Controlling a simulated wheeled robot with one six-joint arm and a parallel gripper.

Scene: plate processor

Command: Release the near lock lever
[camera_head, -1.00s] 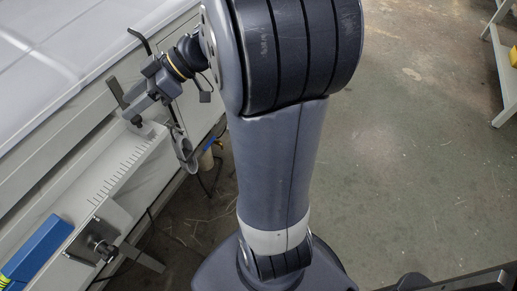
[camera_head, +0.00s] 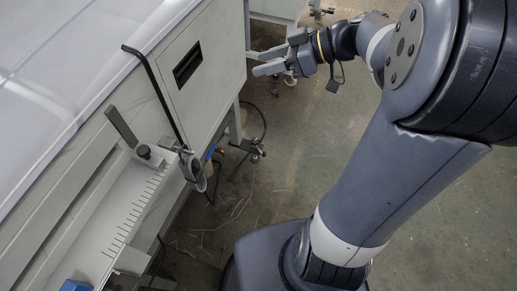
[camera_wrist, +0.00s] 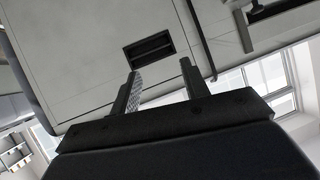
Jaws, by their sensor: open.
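My gripper (camera_head: 262,62) is open and empty, off the right side of the machine's end panel (camera_head: 205,85), with its fingers pointing left. In the wrist view its two fingers (camera_wrist: 161,78) are apart with nothing between them, in front of the panel with its dark slot (camera_wrist: 149,48). A flat dark lever (camera_head: 121,127) stands tilted on the machine's front ledge, beside a small dark knob (camera_head: 144,152). A similar short dark bar (camera_wrist: 243,30) shows in the wrist view. I cannot tell which part is the near lock lever.
A long bent black rod (camera_head: 155,85) runs along the machine's front corner, close to the panel. A grey ring-shaped part (camera_head: 193,170) hangs at the ledge's end. A white scale ledge (camera_head: 125,210) and a blue block (camera_head: 75,286) lie nearer.

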